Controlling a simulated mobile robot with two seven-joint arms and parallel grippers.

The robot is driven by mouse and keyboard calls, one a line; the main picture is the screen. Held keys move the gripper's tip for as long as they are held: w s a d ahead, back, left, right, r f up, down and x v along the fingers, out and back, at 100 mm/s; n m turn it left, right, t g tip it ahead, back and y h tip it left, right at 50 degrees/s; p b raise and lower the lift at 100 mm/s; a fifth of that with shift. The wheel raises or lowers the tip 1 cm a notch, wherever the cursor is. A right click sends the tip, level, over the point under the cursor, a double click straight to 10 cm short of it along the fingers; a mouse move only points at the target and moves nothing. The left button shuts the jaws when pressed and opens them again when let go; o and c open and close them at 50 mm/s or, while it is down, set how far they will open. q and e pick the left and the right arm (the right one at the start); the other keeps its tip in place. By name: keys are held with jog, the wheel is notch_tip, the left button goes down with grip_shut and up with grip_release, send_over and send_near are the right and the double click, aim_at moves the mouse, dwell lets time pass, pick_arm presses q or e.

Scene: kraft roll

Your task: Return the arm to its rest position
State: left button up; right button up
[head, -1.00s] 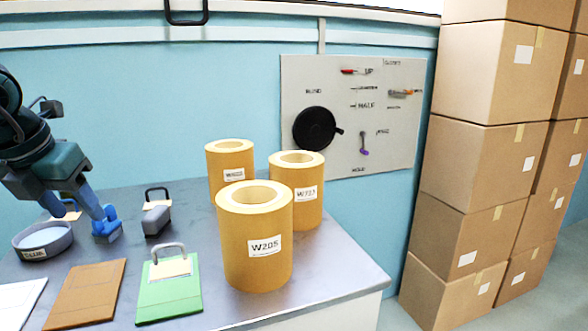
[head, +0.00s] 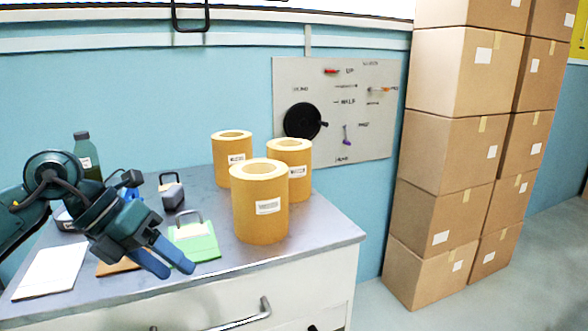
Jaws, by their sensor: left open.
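My left gripper (head: 168,264) comes in from the left, with its blue fingers apart and nothing between them. In the picture it overlaps the front edge of the grey table (head: 325,232) and part of the brown board (head: 112,268). The green board with a handle (head: 200,243) shows just behind its fingers. Three kraft rolls stand upright on the table: the front one (head: 259,210), the right one (head: 291,155) and the back left one (head: 228,150). My right gripper is not in view.
A white board (head: 50,272) lies at the table's left. A dark bottle (head: 86,155) and a grey handled block (head: 172,194) stand farther back. A panel (head: 375,135) with a black disc hangs on the wall. Stacked cartons (head: 450,150) stand at the right, with bare floor before them.

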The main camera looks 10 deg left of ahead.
pick_arm(q)
jog(key=s+d+n+t+h+p, duration=0.25)
jog(key=d+n+t+h, duration=0.25)
jog(key=d+n+h, duration=0.65)
notch_tip(320, 180, down, 12)
jog(key=w+a+n+t+y+p, duration=0.1)
jog(key=n+t+y+p, duration=0.1)
jog(key=n+t+y, duration=1.1)
jog(key=s+f+n+g+y, duration=0.1)
jog(key=s+f+n+g, duration=0.4)
jog(key=f, duration=0.3)
jog(key=s+a+f+n+g+y, duration=0.1)
jog(key=s+f+n+g, duration=0.3)
jog(key=f, duration=0.5)
jog(key=s+n+p, duration=0.1)
jog(key=s+n, duration=0.1)
jog(key=s, duration=0.1)
jog(key=shift+s+a+f+g, duration=0.15)
jog(key=shift+s+f+g, duration=0.1)
jog(key=shift+s+g, duration=0.15)
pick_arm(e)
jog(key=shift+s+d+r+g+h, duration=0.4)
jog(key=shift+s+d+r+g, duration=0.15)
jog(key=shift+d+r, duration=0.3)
